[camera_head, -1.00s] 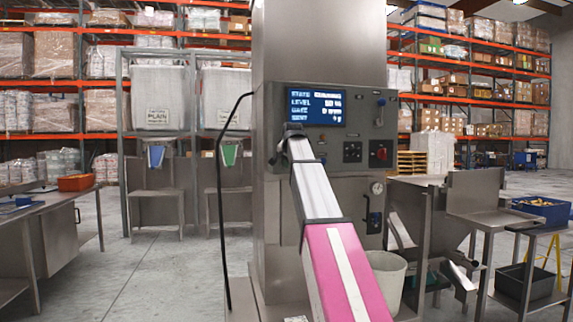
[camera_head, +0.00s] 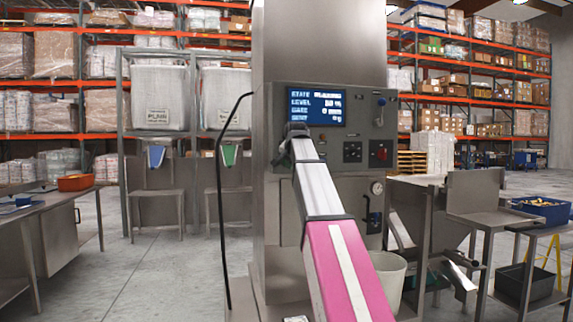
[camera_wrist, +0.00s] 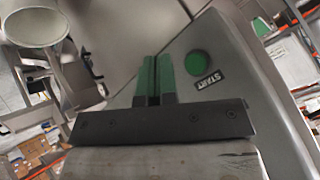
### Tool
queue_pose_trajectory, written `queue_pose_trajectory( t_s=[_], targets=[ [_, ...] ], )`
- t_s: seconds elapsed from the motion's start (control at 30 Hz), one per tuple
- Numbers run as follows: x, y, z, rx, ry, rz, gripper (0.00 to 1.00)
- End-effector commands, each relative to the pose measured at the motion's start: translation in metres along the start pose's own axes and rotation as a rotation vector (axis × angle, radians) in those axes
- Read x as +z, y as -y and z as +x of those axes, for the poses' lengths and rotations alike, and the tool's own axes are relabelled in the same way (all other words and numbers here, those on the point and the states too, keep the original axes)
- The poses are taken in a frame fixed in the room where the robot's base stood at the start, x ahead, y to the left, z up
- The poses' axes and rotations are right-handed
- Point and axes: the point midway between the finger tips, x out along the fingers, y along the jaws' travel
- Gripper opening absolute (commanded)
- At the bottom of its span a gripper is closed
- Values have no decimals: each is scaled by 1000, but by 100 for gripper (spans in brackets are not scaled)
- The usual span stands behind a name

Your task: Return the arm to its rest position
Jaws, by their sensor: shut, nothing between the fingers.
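My arm reaches up across the head view, its pink and silver links in front of the steel machine (camera_head: 335,220). My gripper (camera_wrist: 154,62) shows in the wrist view with its two green fingers together and nothing between them. In that view a green button (camera_wrist: 198,64) sits just right of the fingertips, above a START label (camera_wrist: 207,81). The fingers appear apart from the button.
The panel screen (camera_head: 316,108) is lit, with a red knob (camera_head: 381,153) at its right. A white bucket (camera_head: 388,278) stands at the machine's lower right. Steel tables flank it, one with an orange bin (camera_head: 76,183), the other with a blue bin (camera_head: 541,209). Open floor (camera_head: 165,275) lies to the left.

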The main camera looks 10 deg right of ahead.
Motion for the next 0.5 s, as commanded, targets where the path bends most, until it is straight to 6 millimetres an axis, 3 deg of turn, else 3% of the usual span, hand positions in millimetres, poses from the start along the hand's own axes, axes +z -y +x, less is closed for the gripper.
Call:
queue_pose_trajectory(
  t_s=[0.27,0.37,0.5],
  targets=[
    [8,-5,9,6,10,-8,0],
    [27,-16,29,21,32,-31,0],
    [69,-42,72,51,83,-82,0]
  ],
)
